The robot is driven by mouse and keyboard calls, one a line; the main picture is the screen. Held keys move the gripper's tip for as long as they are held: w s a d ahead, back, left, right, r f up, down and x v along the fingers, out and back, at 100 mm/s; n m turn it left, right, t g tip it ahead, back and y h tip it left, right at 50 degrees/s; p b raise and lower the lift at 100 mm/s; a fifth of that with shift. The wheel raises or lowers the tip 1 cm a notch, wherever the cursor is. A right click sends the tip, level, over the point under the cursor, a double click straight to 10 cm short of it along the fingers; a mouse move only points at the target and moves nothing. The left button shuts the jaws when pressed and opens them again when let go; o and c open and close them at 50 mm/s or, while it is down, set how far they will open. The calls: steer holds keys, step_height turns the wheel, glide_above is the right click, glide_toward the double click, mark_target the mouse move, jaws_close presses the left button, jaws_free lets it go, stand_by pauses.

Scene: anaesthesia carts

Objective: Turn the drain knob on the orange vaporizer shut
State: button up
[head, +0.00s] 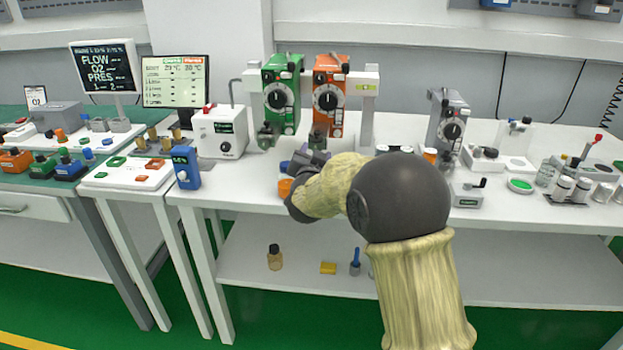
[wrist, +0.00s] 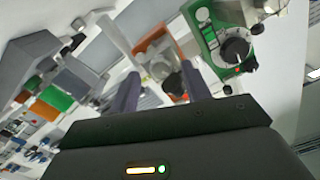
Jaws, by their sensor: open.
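The orange vaporizer (head: 329,95) stands upright on the rail at the back of the table, right of the green vaporizer (head: 282,90). Its black dial faces forward, with a dark drain fitting (head: 318,138) low on its front. My gripper (head: 306,158) is below and in front of that fitting, partly hidden by my wrist. In the wrist view my gripper (wrist: 160,92) has its two fingers apart, with the orange body (wrist: 152,38) beyond them. A grey and dark fitting shows between the fingertips; I cannot tell whether they touch it or how the knob is turned.
In the wrist view the green vaporizer (wrist: 222,35) is close to the right finger. A white box (head: 221,132) stands left of the vaporizers, and a grey vaporizer (head: 448,122) to the right. Orange and white jars (head: 430,156) stand beside my arm.

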steer(key=s, duration=1.6)
steer(key=shift+w, duration=0.1)
